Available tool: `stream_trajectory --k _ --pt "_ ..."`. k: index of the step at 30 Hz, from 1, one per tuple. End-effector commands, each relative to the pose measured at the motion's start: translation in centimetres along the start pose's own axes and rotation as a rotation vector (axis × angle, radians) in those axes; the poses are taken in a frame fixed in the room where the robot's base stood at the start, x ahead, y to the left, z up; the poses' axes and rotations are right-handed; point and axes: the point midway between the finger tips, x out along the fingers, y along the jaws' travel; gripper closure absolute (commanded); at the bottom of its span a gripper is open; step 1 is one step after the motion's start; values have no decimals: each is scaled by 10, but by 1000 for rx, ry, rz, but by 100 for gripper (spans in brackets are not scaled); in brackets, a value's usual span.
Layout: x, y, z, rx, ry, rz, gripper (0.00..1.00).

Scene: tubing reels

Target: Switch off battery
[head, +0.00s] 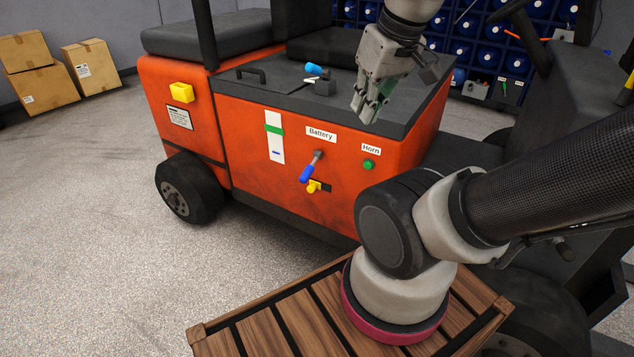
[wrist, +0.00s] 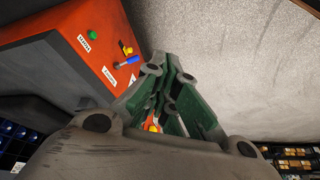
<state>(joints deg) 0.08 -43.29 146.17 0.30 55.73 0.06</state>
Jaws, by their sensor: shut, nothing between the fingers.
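The battery switch (head: 311,168) is a lever with a blue handle on the orange side of the vehicle, below the "Battery" label (head: 321,134). Its handle points down and to the left. In the wrist view the blue handle (wrist: 127,61) shows at the upper left, beside the label. My gripper (head: 368,108) hangs above and to the right of the switch, in front of the vehicle's dark top edge. It is shut and empty, its fingers pointing down. In the wrist view its green-padded fingers (wrist: 168,70) are apart from the lever.
A yellow knob (head: 314,187) sits just below the lever. A green button (head: 368,164) under the "Horn" label lies to the right. A white strip with a green band (head: 275,142) is to the left. A blue-handled lever (head: 316,72) stands on the dark top.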

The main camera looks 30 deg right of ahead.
Motion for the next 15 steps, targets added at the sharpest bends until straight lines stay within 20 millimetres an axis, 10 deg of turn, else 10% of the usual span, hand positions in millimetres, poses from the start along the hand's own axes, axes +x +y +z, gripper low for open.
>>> stream_trajectory --k 8,15 --pt "40 -25 -14 193 -161 -164 100" --pt "115 -56 -61 608 -328 -457 100"
